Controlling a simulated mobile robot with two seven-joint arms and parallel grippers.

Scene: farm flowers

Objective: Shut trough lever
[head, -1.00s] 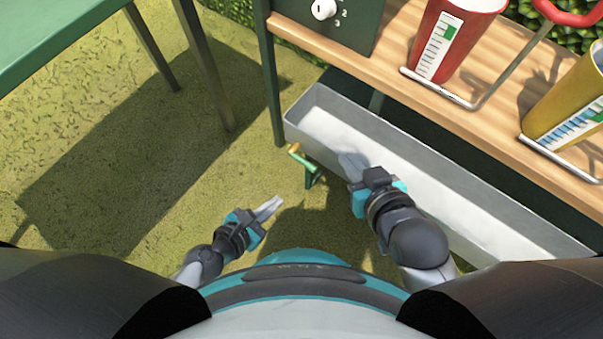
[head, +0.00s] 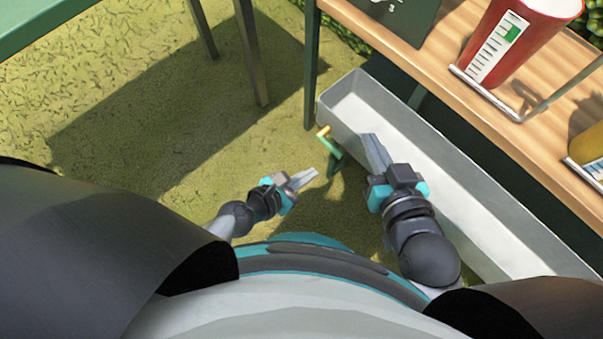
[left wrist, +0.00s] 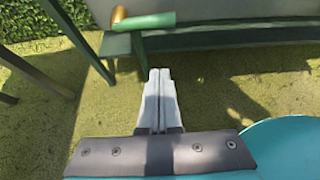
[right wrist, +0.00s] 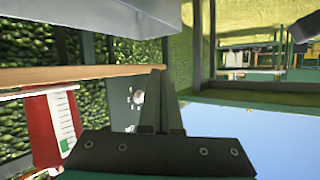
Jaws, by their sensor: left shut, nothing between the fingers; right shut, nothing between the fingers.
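The trough lever (head: 332,150) is a green handle with a brass tip, at the near left end of the long grey trough (head: 440,165). It also shows in the left wrist view (left wrist: 145,21), above and ahead of the fingertips. My left gripper (head: 305,178) is shut and empty, just left of the lever and apart from it. My right gripper (head: 374,150) is shut and empty, at the trough's near wall, right of the lever. In the right wrist view its fingers (right wrist: 160,100) point at the wooden bench, with nothing held.
A wooden bench (head: 450,50) runs behind the trough and carries a red measuring jug (head: 515,35), a yellow jug (head: 590,145) and a dark green dial box (head: 400,15). A green table (head: 40,20) stands at the upper left.

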